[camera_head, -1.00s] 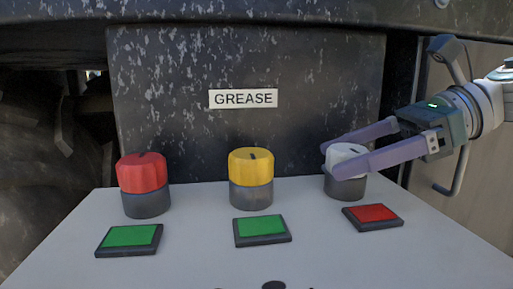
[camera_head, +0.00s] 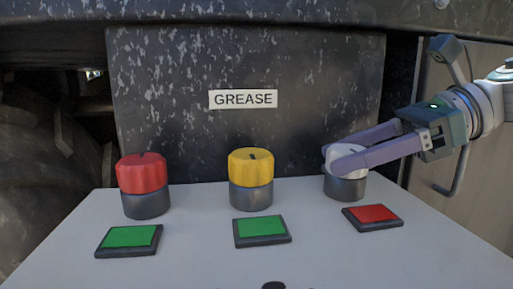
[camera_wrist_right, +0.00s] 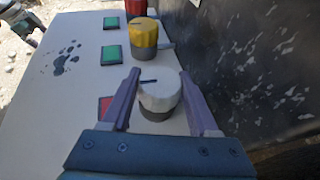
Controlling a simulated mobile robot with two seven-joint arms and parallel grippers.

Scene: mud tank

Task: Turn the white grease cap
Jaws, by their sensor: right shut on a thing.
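My right gripper (camera_head: 349,160) comes in from the right and is shut on the cap, one finger on each side. In the right wrist view the white cap (camera_wrist_right: 159,92) stands between the two purple fingers, with a dark line on its top. The red indicator (camera_head: 373,213) in front of this cap is red.
A yellow cap (camera_head: 251,162) with a green indicator (camera_head: 261,225) stands in the middle. A red cap (camera_head: 142,173) with a green indicator (camera_head: 129,236) stands at the left. A dark speckled plate (camera_head: 180,100) rises behind the panel (camera_head: 190,270).

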